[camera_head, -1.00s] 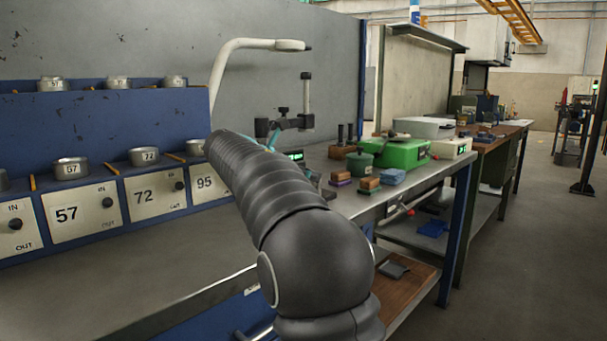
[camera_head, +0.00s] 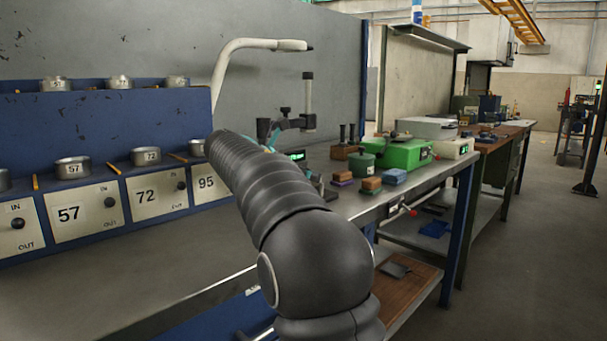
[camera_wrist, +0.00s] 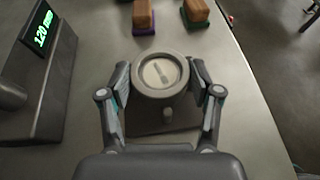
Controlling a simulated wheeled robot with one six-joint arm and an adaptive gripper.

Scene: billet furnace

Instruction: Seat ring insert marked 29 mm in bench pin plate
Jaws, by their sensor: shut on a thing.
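A grey ring insert (camera_wrist: 161,93) shows in the wrist view between the fingertips of my gripper (camera_wrist: 162,82), which is shut on it. Its pale round centre bears a dark mark that I cannot read. Just below it in the picture lies a dark flat plate (camera_wrist: 145,122) with a small upright pin (camera_wrist: 168,113), which I take for the bench pin plate. The ring looks held above the plate and toward its far edge; the exact height is unclear. In the head view my arm hides most of the gripper and the ring.
A device with a green display (camera_wrist: 41,25) stands left of the plate. Wooden blocks on purple (camera_wrist: 143,16) and green (camera_wrist: 196,12) bases lie beyond it. A rack with plates marked 57 (camera_head: 68,214), 72 and 95 stands left. Bare bench lies right of the plate.

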